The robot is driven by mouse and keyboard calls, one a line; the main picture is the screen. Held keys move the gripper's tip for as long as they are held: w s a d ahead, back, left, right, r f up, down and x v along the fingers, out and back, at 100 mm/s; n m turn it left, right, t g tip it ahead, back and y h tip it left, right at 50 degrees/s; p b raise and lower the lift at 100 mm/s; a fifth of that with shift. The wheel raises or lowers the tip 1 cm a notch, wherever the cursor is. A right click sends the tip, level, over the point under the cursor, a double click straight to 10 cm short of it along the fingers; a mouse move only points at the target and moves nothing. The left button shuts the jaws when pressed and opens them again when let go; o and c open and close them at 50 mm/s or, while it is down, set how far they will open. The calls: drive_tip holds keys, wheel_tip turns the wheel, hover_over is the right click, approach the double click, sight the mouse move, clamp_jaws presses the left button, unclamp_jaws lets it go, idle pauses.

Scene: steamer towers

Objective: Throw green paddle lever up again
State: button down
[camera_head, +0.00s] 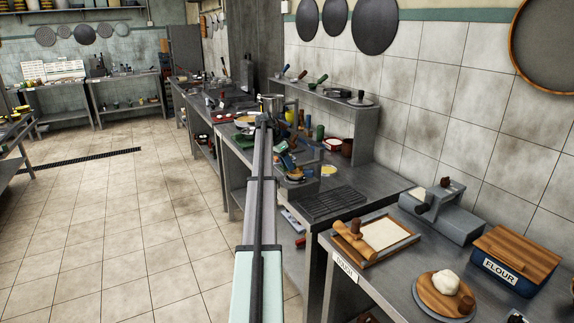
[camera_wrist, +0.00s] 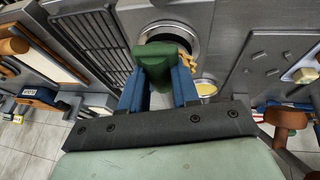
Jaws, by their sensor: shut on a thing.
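The green paddle lever (camera_wrist: 160,56) stands between the two blue fingers of my gripper (camera_wrist: 160,78) in the wrist view. The fingers are closed on it from both sides, and its rounded green top shows beyond them. Behind the lever is a round opening with a metal rim (camera_wrist: 168,27) in the grey counter equipment. In the head view, my arm reaches over the middle counter and my gripper (camera_head: 287,158) is small there. I cannot make out the lever clearly in that view.
A dark grate (camera_head: 332,202) lies on the counter near my gripper. A shelf (camera_head: 352,100) with pans runs along the wall behind. On the nearer counter are a framed board (camera_head: 381,236), a grey machine (camera_head: 443,213) and a flour box (camera_head: 513,262). The tiled floor at left is clear.

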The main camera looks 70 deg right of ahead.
drive_tip(key=r+t+y, duration=0.1)
drive_tip(key=r, duration=0.1)
drive_tip(key=s+d+r+t+y, duration=0.1)
drive_tip(key=r+t+y, duration=0.1)
drive_tip(key=r, duration=0.1)
drive_tip(key=shift+s+d+r, duration=0.2)
drive_tip(key=shift+d+r, duration=0.15)
drive_tip(key=shift+s+d+r+n+t+y, duration=0.1)
drive_tip(key=shift+s+r+n+t+y, duration=0.25)
drive_tip(key=shift+r, duration=0.25)
drive_tip(key=shift+w, duration=0.1)
drive_tip(key=c, duration=0.8)
unclamp_jaws()
